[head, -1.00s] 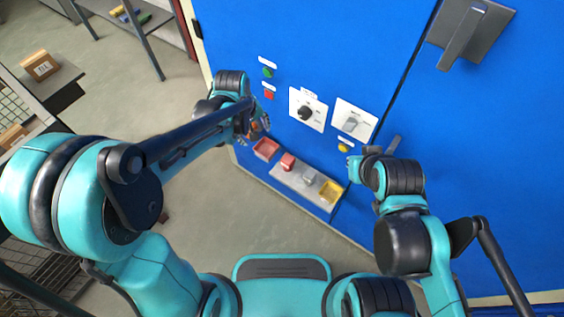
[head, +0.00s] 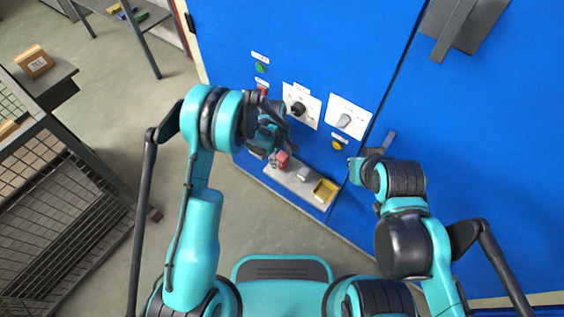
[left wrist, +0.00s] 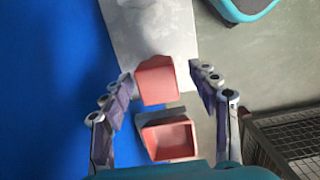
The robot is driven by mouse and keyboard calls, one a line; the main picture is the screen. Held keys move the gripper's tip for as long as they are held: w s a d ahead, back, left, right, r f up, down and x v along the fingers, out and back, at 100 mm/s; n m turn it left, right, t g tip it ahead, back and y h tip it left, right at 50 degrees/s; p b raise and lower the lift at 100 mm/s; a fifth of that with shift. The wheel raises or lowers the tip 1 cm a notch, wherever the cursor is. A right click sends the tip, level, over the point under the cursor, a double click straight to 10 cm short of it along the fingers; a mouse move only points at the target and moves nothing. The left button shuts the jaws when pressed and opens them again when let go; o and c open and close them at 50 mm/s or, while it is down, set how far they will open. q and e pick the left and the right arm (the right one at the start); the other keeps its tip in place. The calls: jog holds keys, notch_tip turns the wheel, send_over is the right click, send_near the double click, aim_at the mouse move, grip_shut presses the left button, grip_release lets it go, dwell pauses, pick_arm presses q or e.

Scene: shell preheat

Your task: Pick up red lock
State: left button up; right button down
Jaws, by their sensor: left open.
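The red lock (head: 283,159) stands on the left end of the grey shelf (head: 308,188) on the blue cabinet's front. In the left wrist view the red lock (left wrist: 157,82) shows as a red block between the two fingers of my left gripper (left wrist: 160,73). The fingers are open, one on each side, with gaps to it. In the head view my left gripper (head: 274,156) is at the lock, partly hidden by its own arm. My right gripper (head: 356,170) is by the cabinet, right of the shelf; its fingers are unclear.
A red tray (left wrist: 168,141) lies beside the lock. A grey lock (head: 303,174) and a yellow tray (head: 326,191) are further right on the shelf. Switch panels (head: 302,106) and a yellow button (head: 338,145) are above. A wire crate (left wrist: 290,140) stands on the floor.

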pick_arm(q)
jog(key=f, duration=0.1)
jog(key=f+b, duration=0.1)
jog(key=f, duration=0.1)
jog(key=shift+d+f, duration=0.25)
jog(key=shift+f, duration=0.15)
jog(key=shift+r, duration=0.1)
jog(key=c, duration=1.3)
jog(key=shift+r, duration=0.1)
